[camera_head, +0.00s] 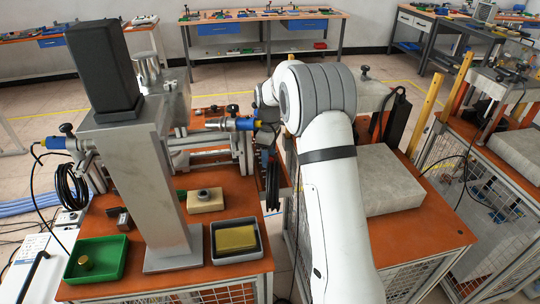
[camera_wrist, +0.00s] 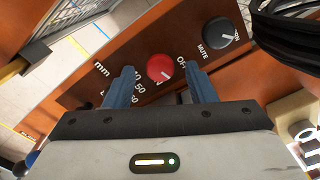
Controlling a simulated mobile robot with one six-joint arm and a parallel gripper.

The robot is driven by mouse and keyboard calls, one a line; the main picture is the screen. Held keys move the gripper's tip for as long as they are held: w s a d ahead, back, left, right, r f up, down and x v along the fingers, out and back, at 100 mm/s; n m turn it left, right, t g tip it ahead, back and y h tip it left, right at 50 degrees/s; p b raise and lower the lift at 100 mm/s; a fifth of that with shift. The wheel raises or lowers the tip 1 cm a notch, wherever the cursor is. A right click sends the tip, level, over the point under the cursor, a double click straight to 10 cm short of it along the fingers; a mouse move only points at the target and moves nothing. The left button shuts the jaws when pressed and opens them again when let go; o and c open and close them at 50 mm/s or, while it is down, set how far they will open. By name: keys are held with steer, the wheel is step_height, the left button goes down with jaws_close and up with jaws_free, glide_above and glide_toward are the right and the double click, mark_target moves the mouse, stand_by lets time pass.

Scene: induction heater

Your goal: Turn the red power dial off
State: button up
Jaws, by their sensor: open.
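The red power dial (camera_wrist: 160,68) is a round knob on a dark brown panel (camera_wrist: 128,45) in the wrist view. A white "OFF"-like label, partly covered, sits to its right. My gripper (camera_wrist: 160,80) is open, with its two blue-grey fingers on either side of the red dial in the picture. I cannot tell how far the fingertips are from the panel, and no contact is clear. In the head view the dial is hidden, and my white arm covers most of the gripper.
A black dial (camera_wrist: 220,32) marked MUTE is close to the right finger. Black coiled cable (camera_wrist: 288,30) hangs at the upper right.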

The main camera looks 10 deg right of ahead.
steer(key=shift+f, duration=0.45)
steer(key=shift+c, duration=0.3)
steer(key=c, duration=0.9)
